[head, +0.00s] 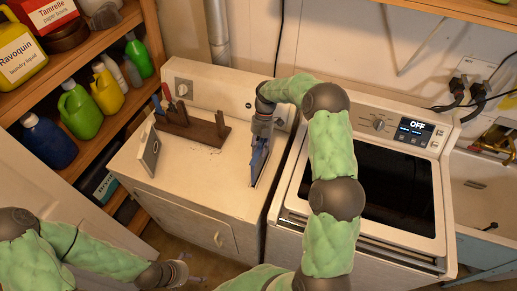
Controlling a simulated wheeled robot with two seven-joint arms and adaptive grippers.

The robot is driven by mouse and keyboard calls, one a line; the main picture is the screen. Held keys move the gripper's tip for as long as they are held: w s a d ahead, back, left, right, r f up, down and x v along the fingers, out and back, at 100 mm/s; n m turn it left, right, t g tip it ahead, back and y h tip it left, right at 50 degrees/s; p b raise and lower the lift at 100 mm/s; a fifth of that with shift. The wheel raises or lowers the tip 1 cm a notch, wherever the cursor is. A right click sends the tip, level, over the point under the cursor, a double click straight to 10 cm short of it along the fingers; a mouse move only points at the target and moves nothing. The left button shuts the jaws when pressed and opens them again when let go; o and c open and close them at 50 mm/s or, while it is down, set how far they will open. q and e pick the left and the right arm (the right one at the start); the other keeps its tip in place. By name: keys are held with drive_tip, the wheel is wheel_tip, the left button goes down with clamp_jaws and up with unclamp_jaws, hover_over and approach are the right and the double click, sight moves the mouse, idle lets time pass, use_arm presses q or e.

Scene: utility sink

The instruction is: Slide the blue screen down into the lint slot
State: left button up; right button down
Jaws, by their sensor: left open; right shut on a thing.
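The blue screen (259,158) is a thin upright panel above the right part of the white dryer top. My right gripper (261,136) is shut on its upper end and points down. The lint slot (263,178) is a dark narrow opening in the dryer top, just below the screen. The screen's lower end is at or very near the slot; I cannot tell whether it is inside. My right arm hides some of the dryer's back. My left gripper (190,272) is open and empty, low in front of the dryer.
On the dryer (190,180) stand a wooden rack (192,128) with coloured-handled items and a pale upright panel (149,152). A second machine (395,185) with a display reading OFF is to the right, then a sink (485,205). Bottle shelves (90,140) are left.

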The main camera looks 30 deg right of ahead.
sight(259, 165)
drive_tip(key=shift+f+b, duration=3.8)
drive_tip(key=shift+f, duration=2)
drive_tip(key=c, duration=0.9)
unclamp_jaws()
drive_tip(key=shift+o, duration=0.2)
drive_tip(key=v, duration=1.2)
drive_tip(key=shift+f, duration=0.15)
